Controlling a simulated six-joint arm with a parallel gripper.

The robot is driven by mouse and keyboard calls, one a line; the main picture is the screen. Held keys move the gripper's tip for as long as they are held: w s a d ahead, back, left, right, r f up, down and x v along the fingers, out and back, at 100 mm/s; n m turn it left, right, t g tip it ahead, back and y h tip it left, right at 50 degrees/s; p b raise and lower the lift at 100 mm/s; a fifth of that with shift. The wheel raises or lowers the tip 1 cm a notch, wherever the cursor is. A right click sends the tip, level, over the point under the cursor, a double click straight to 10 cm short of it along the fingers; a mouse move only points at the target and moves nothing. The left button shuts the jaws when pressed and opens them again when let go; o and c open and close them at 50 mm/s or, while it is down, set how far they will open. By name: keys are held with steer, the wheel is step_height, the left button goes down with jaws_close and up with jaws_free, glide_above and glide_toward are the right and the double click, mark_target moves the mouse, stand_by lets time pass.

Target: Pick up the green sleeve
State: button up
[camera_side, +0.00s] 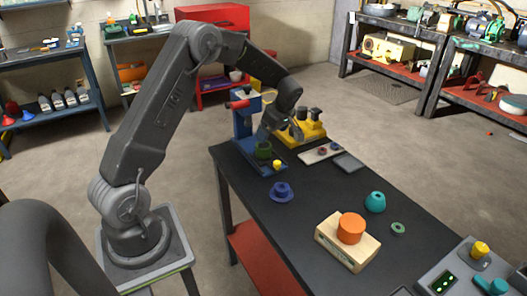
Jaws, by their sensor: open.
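A dark green sleeve (263,151) sits on the base of a blue press-like fixture (243,118) at the far left end of the dark table. My gripper (266,138) is right at the top of this sleeve, pointing down, with its jaws open. The jaws are small and dark here, so I cannot tell whether they touch the sleeve or are around it. A smaller green ring (398,228) lies on the table at the right.
A yellow fixture (303,128) stands close to the right of my gripper. A blue flanged part (282,192), a teal dome (375,202) and an orange cylinder (351,228) on a wooden block (335,252) stand nearer. The middle of the dark table (325,190) is clear.

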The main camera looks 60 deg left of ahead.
mark_target(265, 146)
steer(key=x, duration=0.8)
steer(key=shift+s+a+f, duration=0.1)
steer(key=shift+s+f, duration=0.05)
steer(key=shift+f, duration=0.2)
steer(key=shift+r, duration=0.1)
steer(key=c, duration=1.2)
